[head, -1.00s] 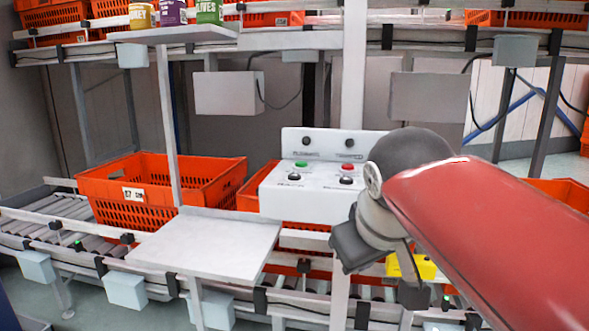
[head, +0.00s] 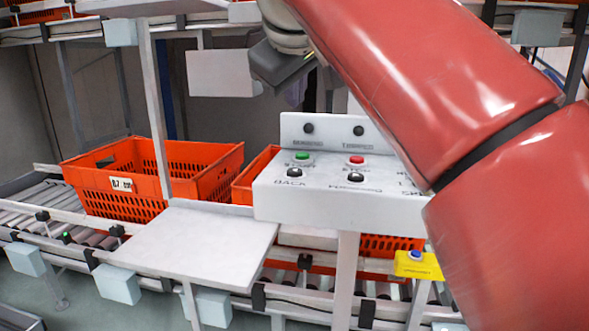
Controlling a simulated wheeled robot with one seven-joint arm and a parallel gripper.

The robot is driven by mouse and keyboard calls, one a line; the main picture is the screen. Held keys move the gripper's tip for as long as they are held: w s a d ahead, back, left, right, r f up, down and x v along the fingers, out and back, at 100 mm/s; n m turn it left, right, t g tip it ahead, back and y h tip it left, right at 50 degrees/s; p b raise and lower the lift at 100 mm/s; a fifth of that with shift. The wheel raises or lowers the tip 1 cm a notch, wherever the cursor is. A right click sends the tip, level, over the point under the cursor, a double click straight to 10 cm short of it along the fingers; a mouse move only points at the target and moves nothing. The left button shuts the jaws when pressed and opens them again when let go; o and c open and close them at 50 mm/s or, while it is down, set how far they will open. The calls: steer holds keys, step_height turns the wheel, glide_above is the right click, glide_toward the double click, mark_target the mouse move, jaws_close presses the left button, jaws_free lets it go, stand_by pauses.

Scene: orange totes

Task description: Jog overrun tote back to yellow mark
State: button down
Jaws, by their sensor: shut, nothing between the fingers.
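An orange tote (head: 215,184) with a white label stands on the roller conveyor at left. A second orange tote (head: 258,168) sits partly hidden behind the white control box (head: 330,203). The box carries a green button (head: 302,156), a red button (head: 356,160) and black knobs or buttons, one labelled BACK (head: 294,173). My gripper (head: 280,66) is raised above and behind the box's upper left edge, apart from it, shut and empty. I cannot make out a yellow mark on the conveyor.
A yellow box with a blue button (head: 417,264) hangs at the lower right. A flat white shelf (head: 195,245) juts out left of the control box. A grey post (head: 155,110) rises in front of the left tote. My red arm covers the right side.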

steer(key=b, duration=0.8)
glide_above(295, 174)
step_height(295, 174, down, 8)
steer(key=shift+r, duration=0.1)
steer(key=shift+f+b, duration=0.3)
steer(key=shift+f, duration=0.2)
stand_by(1.1)
steer(key=shift+f, duration=0.4)
steer(key=shift+f+b, duration=0.45)
steer(key=shift+b, duration=0.1)
stand_by(0.5)
steer(key=shift+r+p, duration=0.9)
steer(key=shift+p, duration=0.15)
